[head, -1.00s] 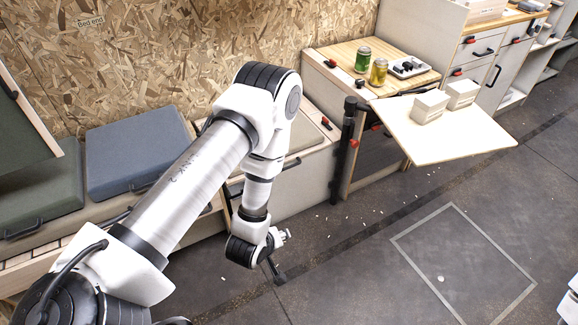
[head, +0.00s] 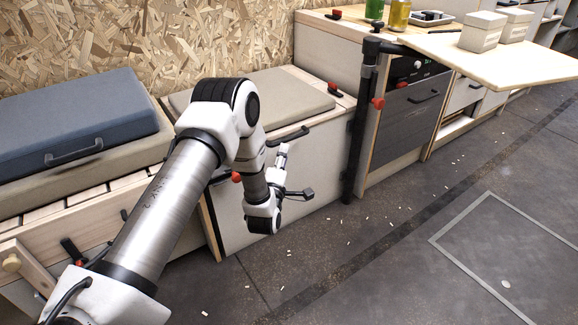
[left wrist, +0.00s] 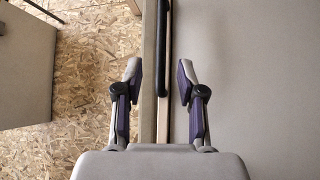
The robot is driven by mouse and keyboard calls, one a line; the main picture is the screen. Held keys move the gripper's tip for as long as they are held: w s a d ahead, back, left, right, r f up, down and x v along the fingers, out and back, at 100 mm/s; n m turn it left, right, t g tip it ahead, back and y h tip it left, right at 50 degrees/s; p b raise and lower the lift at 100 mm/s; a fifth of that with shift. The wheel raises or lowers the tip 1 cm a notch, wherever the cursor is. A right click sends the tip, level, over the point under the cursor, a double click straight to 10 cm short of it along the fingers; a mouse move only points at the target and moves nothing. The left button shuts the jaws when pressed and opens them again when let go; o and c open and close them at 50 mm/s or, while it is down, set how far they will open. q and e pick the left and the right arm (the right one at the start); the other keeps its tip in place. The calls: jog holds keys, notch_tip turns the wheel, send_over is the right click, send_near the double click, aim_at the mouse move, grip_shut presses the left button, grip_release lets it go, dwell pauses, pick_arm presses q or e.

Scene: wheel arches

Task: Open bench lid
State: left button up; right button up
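The bench lid (head: 250,97) is closed and carries a beige cushion, in the middle of the head view. A black bar handle (head: 289,137) runs along its front edge, above a pale front panel (head: 307,170). My left gripper (head: 294,176) is open and empty in front of this panel, a little below the handle. In the left wrist view the two fingers of my left gripper (left wrist: 160,82) stand apart. A dark handle bar (left wrist: 162,45) lies ahead of the gap between them, with no contact visible. My right gripper is not in view.
Left is a slatted bench (head: 70,212) with stacked cushions and a blue-grey cushion (head: 75,122). A black post (head: 361,125) stands right of the lid, beside an oven cabinet (head: 408,110). A fold-out table leaf (head: 500,62) holds white boxes.

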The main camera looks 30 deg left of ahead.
aim_at(288, 139)
pick_arm(q)
jog(key=b+x, duration=0.1)
jog(key=x, duration=0.1)
jog(key=b+x, duration=0.1)
jog(key=x, duration=0.1)
jog(key=b+x, duration=0.1)
jog(key=x, duration=0.2)
jog(key=shift+f, duration=0.25)
jog(key=shift+w+a+r, duration=0.15)
jog(key=shift+w+r, duration=0.05)
jog(key=shift+w, duration=0.2)
grip_shut()
